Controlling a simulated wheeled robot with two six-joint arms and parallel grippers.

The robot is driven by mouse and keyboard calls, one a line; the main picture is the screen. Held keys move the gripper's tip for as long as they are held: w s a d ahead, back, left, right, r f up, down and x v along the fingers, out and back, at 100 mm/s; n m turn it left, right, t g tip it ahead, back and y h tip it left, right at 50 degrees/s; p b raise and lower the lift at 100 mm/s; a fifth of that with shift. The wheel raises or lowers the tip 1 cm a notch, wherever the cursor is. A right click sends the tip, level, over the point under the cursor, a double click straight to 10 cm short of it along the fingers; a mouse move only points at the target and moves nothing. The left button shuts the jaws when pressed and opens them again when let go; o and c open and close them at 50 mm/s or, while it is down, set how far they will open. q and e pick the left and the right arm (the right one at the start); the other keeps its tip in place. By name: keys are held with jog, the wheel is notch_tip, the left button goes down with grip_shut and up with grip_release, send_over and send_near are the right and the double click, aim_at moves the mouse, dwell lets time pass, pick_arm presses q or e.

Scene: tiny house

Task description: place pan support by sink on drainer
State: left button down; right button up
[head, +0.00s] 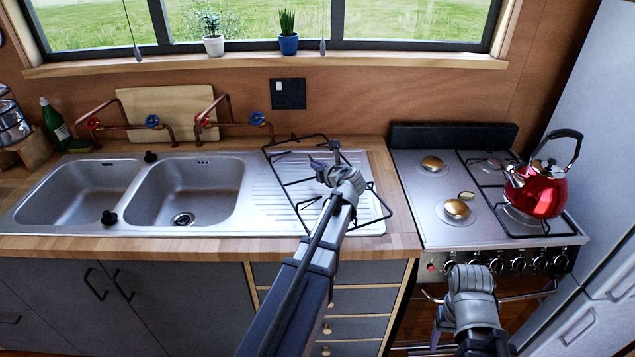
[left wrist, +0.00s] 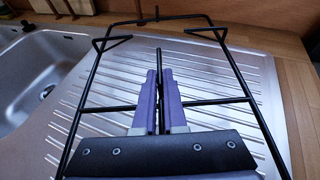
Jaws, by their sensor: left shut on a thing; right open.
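The pan support (head: 292,182) is a black wire frame over the ribbed drainer (head: 265,212) to the right of the sink bowls. My left gripper (head: 330,165) is shut on a bar of the pan support. In the left wrist view the purple fingers (left wrist: 157,100) close around its middle bar, and the frame (left wrist: 92,75) spreads on both sides above the drainer ridges (left wrist: 205,75). I cannot tell whether the frame touches the drainer. Its right corner reaches over the drainer's right rim.
The sink (head: 180,190) has two bowls left of the drainer. The stove (head: 440,190) on the right carries another pan support (head: 490,180) and a red kettle (head: 540,190). Copper taps (head: 235,122) and a wooden board (head: 165,105) stand behind the sink.

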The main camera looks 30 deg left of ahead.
pick_arm(q)
jog(key=shift+f+b, duration=1.75)
jog(key=shift+b, duration=0.1)
jog(key=shift+f, duration=0.1)
jog(key=c, duration=1)
grip_release()
jog(key=shift+s+d+r, duration=0.15)
jog(key=shift+r, duration=0.1)
jog(key=p+v, duration=0.4)
jog(key=v, duration=0.6)
jog(key=shift+s+d, duration=0.15)
jog(key=shift+s+d+r+p, duration=0.15)
jog(key=shift+s+d+p, duration=0.15)
jog(key=shift+d, duration=0.2)
